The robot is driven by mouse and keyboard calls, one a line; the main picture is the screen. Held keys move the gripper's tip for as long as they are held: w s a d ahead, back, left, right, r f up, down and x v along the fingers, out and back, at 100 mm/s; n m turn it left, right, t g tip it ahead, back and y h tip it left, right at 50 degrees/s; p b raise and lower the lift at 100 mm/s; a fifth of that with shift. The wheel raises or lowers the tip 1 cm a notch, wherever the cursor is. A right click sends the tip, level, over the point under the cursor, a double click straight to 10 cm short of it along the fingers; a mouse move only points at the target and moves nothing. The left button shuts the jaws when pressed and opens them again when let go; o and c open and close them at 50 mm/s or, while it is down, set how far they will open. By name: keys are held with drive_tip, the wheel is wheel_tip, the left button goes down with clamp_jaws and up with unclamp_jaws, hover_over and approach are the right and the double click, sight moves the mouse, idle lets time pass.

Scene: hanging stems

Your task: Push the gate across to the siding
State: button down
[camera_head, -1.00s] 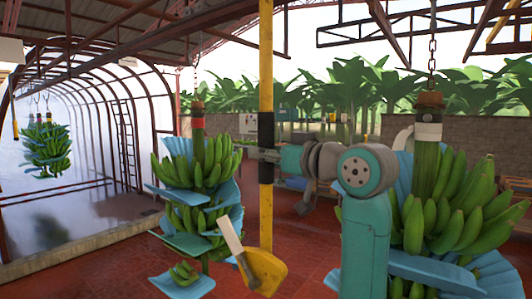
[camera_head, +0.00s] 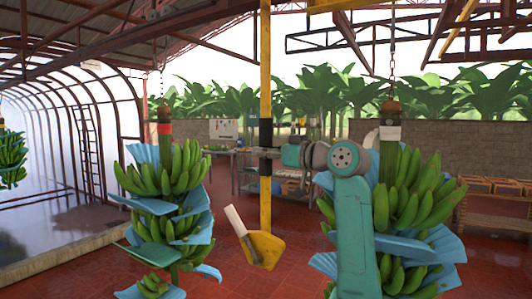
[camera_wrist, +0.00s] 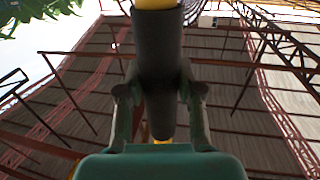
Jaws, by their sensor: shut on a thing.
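A tall yellow pole (camera_head: 265,60) with a black sleeve stands upright in the middle of the head view. My gripper (camera_head: 268,153) is shut on the black sleeve, and my arm reaches to it from the right. In the wrist view the fingers (camera_wrist: 158,95) close around the dark sleeve (camera_wrist: 158,45), with yellow showing above it. A yellow piece with a pale lever (camera_head: 262,250) is by the pole's lower end. The pole's top is out of view. I cannot tell which overhead part is the gate or the siding; a yellow beam (camera_head: 452,32) shows at upper right.
Banana bunches with blue sheets hang from chains left of the pole (camera_head: 170,180) and behind my arm on the right (camera_head: 410,195). Another bunch (camera_head: 12,158) is at the far left. Wooden shelves (camera_head: 495,190) stand at the right wall. Red floor (camera_head: 230,275) is open around the pole's foot.

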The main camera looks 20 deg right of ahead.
drive_tip(key=c, duration=0.7)
unclamp_jaws()
drive_tip(key=shift+a+r, duration=0.2)
drive_tip(key=shift+a, duration=0.1)
drive_tip(key=shift+w, duration=0.1)
drive_tip(key=shift+d+f, duration=0.1)
drive_tip(key=shift+s+d, duration=0.3)
drive_tip(key=shift+s, duration=0.1)
drive_tip(key=v, duration=1.1)
drive_tip(key=shift+a, duration=0.1)
